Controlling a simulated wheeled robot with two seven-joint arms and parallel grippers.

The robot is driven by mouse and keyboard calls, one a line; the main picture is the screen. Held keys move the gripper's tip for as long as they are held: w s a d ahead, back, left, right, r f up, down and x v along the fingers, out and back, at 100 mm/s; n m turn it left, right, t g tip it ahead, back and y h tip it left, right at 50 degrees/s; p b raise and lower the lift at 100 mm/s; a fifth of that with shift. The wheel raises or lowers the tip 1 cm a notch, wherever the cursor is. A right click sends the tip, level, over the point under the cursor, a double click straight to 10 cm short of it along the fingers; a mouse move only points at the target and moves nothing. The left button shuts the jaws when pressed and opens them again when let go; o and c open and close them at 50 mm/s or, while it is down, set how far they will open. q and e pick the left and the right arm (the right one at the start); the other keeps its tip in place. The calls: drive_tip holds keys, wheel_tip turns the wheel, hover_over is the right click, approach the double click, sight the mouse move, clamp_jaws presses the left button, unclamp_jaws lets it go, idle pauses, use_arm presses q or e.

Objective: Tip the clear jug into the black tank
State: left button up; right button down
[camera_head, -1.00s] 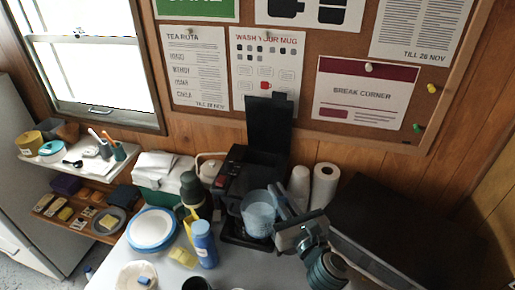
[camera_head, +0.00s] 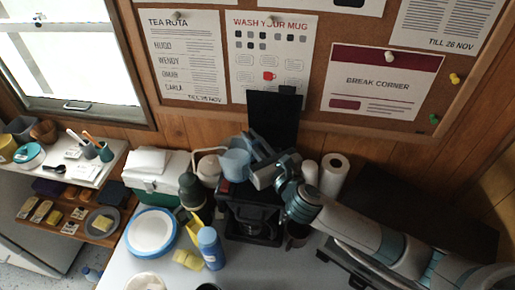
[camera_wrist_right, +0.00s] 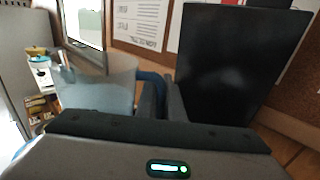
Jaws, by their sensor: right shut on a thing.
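The clear bluish jug (camera_head: 235,165) is held in the air above the left side of the black coffee machine (camera_head: 248,213), near the top. My right gripper (camera_head: 257,150) is shut on the jug's handle side, to the jug's right. In the right wrist view the jug (camera_wrist_right: 98,92) is left of the gripper fingers (camera_wrist_right: 160,98) and looks close to upright. The machine's black lid (camera_head: 273,118) stands open behind; it also fills the right of the wrist view (camera_wrist_right: 238,62). The black tank's opening is hidden behind my gripper and the jug. My left gripper is not in view.
A green flask (camera_head: 191,188), a blue bottle (camera_head: 209,248) and a plate (camera_head: 151,232) stand left of the machine. Paper rolls (camera_head: 333,174) and a dark mug (camera_head: 297,236) are to its right. The noticeboard wall is close behind.

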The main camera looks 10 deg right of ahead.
drive_tip(key=shift+w+d+f+m, duration=0.15)
drive_tip(key=shift+d+f+m, duration=0.05)
drive_tip(key=shift+f+m, duration=0.25)
drive_tip(key=shift+d+f+g, duration=0.1)
drive_tip(key=shift+f+g, duration=0.05)
drive_tip(key=shift+g, duration=0.25)
drive_tip(key=shift+w+d+f+m, duration=0.1)
drive_tip(key=shift+f+m, duration=0.15)
drive_tip(key=shift+m, duration=0.2)
drive_tip(key=shift+w+d, duration=0.1)
drive_tip(key=shift+w, duration=0.05)
drive_tip(key=shift+w+d+f+m+g+p, duration=0.15)
drive_tip(key=shift+w+m+g+p, duration=0.05)
drive_tip(key=shift+m+g+p, duration=0.35)
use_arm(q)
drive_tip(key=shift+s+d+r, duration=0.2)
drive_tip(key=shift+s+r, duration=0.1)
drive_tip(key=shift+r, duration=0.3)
use_arm(e)
drive_tip(key=shift+w+d+f+m+g, duration=0.15)
drive_tip(key=shift+f+m+g, duration=0.35)
drive_tip(key=shift+f+m, duration=0.15)
drive_tip(key=shift+w+d+f+m+g, duration=0.1)
drive_tip(key=shift+f+m+g, duration=0.35)
drive_tip(key=shift+f+m, duration=0.2)
drive_tip(key=shift+w+d+f+m+g, duration=0.15)
drive_tip(key=shift+f+m+g, duration=0.35)
drive_tip(key=shift+f+m, duration=0.15)
